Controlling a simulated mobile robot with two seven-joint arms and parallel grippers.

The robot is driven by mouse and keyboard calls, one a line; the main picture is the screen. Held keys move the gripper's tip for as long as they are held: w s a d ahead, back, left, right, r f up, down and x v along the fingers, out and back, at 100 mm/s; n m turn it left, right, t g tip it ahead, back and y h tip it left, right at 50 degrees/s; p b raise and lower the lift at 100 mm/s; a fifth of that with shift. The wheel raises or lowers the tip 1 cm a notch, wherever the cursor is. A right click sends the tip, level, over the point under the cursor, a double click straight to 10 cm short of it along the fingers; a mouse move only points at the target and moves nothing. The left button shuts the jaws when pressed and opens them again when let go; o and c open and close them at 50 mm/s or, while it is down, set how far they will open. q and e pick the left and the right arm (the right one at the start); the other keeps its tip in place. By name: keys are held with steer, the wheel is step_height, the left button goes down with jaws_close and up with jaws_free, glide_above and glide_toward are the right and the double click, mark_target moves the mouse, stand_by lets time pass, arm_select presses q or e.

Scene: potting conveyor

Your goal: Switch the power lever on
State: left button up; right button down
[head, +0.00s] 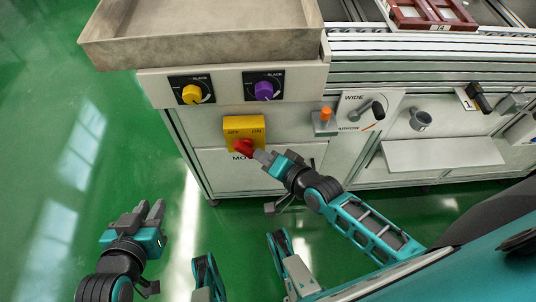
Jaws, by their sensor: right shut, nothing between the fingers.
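The power switch is a yellow plate (244,125) marked OFF on the left and ON on the right, on the front panel of the machine. Its red lever (243,147) sits at the lower part of the plate. My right gripper (261,155) is shut with nothing between its fingers, and its tips are at the lever's right side. Whether they touch it I cannot tell. The lever's exact angle is partly hidden by the fingertips. My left gripper (149,213) is open and empty over the green floor at lower left.
Above are a yellow knob (192,94) and a purple knob (265,90). To the right are an orange-topped switch (326,117), a black-handled lever (377,111) on a WIDE plate and a grey cup (420,119). A grey tray (205,52) overhangs the panel. Floor at left is clear.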

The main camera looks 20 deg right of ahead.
arm_select(q)
steer(key=shift+s+f, duration=0.15)
steer(key=shift+f, duration=0.1)
arm_select(e)
steer(key=shift+f, duration=0.25)
steer(key=shift+f, duration=0.3)
stand_by(0.4)
arm_select(q)
steer(key=shift+d+f+b, duration=0.1)
steer(key=shift+d+b, duration=0.05)
steer(key=shift+b, duration=0.3)
arm_select(e)
steer(key=shift+w+a+f+m+t+y, duration=0.2)
steer(key=shift+a+f, duration=0.25)
steer(key=shift+f, duration=0.35)
steer(key=shift+w+a+f+m+t+y, duration=0.1)
steer(key=shift+a+f+m+y, duration=0.1)
steer(key=shift+a+f, duration=0.4)
arm_select(q)
steer(key=shift+f, duration=0.1)
arm_select(e)
steer(key=shift+d+f, duration=0.15)
stand_by(0.4)
